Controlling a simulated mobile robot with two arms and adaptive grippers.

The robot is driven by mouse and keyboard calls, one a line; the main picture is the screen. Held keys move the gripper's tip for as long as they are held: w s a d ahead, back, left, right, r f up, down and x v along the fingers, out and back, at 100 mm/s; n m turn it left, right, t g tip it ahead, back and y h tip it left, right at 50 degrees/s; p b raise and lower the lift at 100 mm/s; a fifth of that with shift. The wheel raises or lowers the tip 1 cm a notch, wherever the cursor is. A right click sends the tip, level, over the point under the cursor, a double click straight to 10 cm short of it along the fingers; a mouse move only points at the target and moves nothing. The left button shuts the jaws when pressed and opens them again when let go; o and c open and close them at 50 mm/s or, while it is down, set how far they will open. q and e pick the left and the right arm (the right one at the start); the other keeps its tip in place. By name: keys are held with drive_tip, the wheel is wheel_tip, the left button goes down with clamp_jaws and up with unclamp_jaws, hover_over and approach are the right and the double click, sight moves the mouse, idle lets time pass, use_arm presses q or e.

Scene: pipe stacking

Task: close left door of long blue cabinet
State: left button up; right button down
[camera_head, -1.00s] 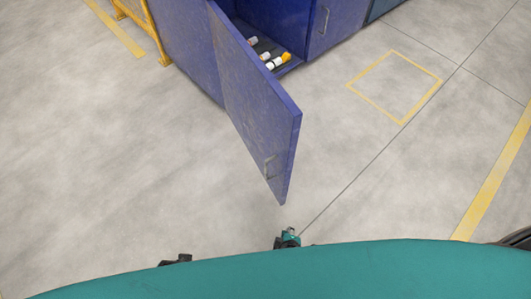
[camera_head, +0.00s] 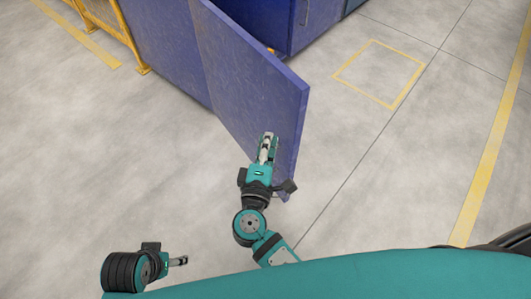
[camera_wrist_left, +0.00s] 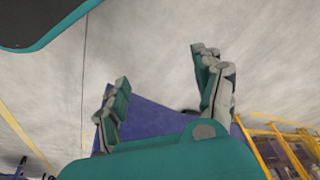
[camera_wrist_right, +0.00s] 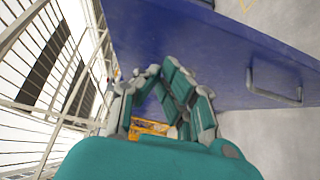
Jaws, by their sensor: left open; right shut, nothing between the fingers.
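The left door (camera_head: 245,80) of the long blue cabinet (camera_head: 260,18) stands open, swung out toward me. Its face and its metal handle (camera_wrist_right: 274,86) show in the right wrist view. My right gripper (camera_head: 269,138) is shut and empty, in front of the door's outer face near its free end. In the head view it covers the handle area. I cannot tell if it touches the door. My left gripper (camera_head: 184,261) is low at the left, well away from the door. In the left wrist view its fingers (camera_wrist_left: 165,80) are spread with nothing between them.
A yellow barrier (camera_head: 112,28) stands left of the cabinet. The closed right cabinet door (camera_head: 307,20) is at the top. A yellow square (camera_head: 380,73) is painted on the floor to the right. The grey floor (camera_head: 80,160) left of the open door is clear.

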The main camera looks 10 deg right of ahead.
sight(286, 108)
drive_tip(key=w+d, duration=0.5)
drive_tip(key=shift+w, duration=0.1)
use_arm(q)
drive_tip(key=shift+f, duration=0.9)
